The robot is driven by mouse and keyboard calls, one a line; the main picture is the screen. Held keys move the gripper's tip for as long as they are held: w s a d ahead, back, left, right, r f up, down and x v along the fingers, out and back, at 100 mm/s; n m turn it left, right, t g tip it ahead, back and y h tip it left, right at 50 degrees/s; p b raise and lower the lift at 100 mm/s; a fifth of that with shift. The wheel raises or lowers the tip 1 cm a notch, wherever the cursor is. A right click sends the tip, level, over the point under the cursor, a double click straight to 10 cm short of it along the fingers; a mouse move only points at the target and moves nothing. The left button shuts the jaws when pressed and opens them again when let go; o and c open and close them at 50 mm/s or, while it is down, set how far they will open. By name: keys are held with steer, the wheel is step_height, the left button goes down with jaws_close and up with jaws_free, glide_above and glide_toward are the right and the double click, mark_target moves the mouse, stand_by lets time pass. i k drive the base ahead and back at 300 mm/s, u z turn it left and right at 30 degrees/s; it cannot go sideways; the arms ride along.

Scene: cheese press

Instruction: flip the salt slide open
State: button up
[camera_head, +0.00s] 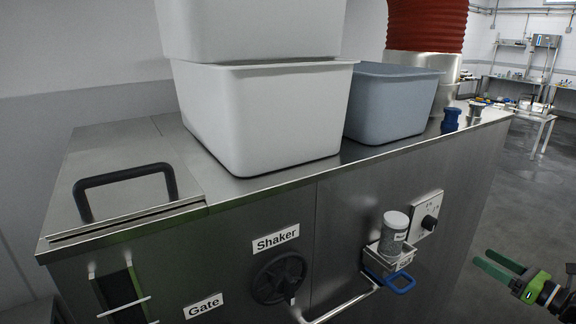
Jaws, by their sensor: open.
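A small salt-type jar (394,229) with a grey lid stands in a metal holder (378,262) on the front of the steel cabinet; its label is too small to read. A blue loop handle (402,287) sticks out below the holder and looks like the salt slide's pull; I cannot tell the slide's position. My gripper (485,260) has green fingers, is open and empty, and is at the lower right. It is to the right of the blue handle, apart from it, with its fingers pointing left.
The steel cabinet carries a black knob (279,278) under a Shaker label, a Gate label (203,306), a dial panel (426,216) and a bent metal rod (345,305) below the holder. A white bin (262,115) and a blue-grey bin (392,103) stand on top. Floor shows at right.

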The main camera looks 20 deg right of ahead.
mark_target(387, 281)
steer(key=k, duration=1)
